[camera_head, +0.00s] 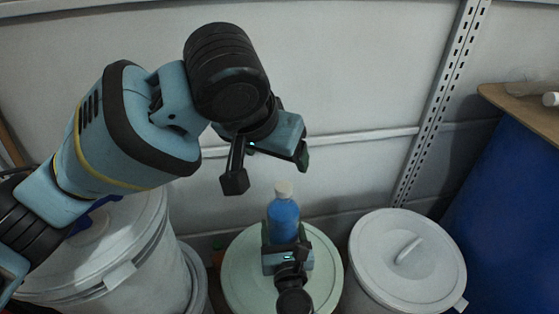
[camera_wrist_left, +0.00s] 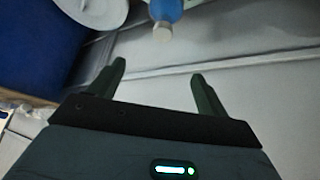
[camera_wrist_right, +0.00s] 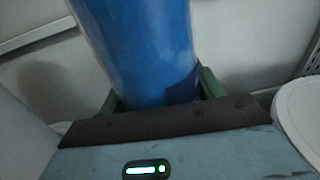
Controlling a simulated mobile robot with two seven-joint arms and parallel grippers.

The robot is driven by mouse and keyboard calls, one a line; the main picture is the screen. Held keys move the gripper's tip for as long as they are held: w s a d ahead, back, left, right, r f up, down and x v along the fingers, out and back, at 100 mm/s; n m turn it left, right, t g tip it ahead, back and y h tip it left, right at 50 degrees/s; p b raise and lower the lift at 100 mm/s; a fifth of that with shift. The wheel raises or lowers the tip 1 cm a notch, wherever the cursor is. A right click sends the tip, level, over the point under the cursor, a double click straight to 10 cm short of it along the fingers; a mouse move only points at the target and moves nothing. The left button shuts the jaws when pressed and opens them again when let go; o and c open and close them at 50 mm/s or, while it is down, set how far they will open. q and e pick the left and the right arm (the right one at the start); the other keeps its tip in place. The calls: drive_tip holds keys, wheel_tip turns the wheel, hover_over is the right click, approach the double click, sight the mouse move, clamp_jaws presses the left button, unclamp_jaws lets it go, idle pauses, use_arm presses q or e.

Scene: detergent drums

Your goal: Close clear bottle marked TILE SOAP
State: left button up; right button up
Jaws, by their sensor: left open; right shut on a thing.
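A bottle with blue contents (camera_head: 283,218) is upright over the pale green drum lid, with a cream cap (camera_head: 283,188) at its top. I cannot tell how tightly the cap sits, and no marking is readable. My right gripper (camera_head: 287,246) is shut around the bottle's lower part; the bottle fills the middle of the right wrist view (camera_wrist_right: 138,45). My left gripper (camera_head: 268,169) is open and empty, above and slightly left of the cap, apart from it. In the left wrist view the cap (camera_wrist_left: 162,32) shows beyond the open fingertips (camera_wrist_left: 158,72).
The pale green drum lid (camera_head: 238,272) lies under the bottle. A white lidded drum (camera_head: 405,285) stands right, another white drum (camera_head: 140,250) left. A pale panelled wall (camera_head: 350,80) stands behind.

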use_arm(q)
drive_tip(key=v, duration=0.6)
use_arm(e)
drive_tip(key=o, duration=2)
drive_tip(key=shift+c, duration=0.2)
use_arm(q)
drive_tip(key=shift+s+r+p, duration=0.15)
drive_tip(key=shift+r+p, duration=0.4)
drive_tip(key=shift+r, duration=0.35)
use_arm(e)
drive_tip(key=s+d, duration=0.1)
drive_tip(key=s, duration=0.6)
drive_tip(key=shift+s, duration=0.4)
drive_tip(key=shift+d, duration=0.1)
